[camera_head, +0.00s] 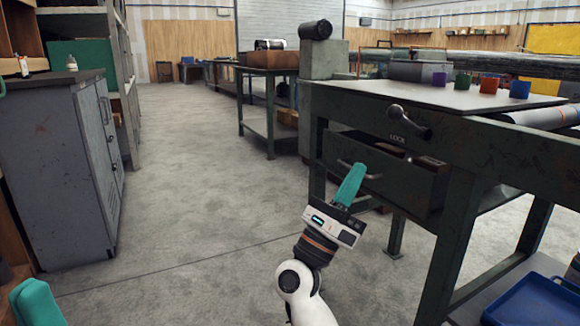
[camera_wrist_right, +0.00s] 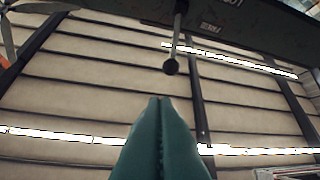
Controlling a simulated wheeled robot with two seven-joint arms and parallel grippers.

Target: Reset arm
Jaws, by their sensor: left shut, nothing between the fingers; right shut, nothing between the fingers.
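My right gripper (camera_head: 350,185) has teal fingers and points up in front of the green workbench (camera_head: 470,135), close to the front of its open drawer (camera_head: 395,172). In the right wrist view its fingers (camera_wrist_right: 160,102) are pressed together with nothing between them. Beyond the tips in that view is a lever with a round dark knob (camera_wrist_right: 171,67). My left gripper (camera_head: 38,303) shows only as teal fingers at the bottom left corner; it is shut and the rest is out of frame.
The bench carries a handle (camera_head: 410,122) beside the word LOCK. Coloured cups (camera_head: 490,84) stand on its top. A blue tray (camera_head: 535,303) is on the lower shelf. A grey cabinet (camera_head: 60,170) stands at left. The floor (camera_head: 190,180) between is clear.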

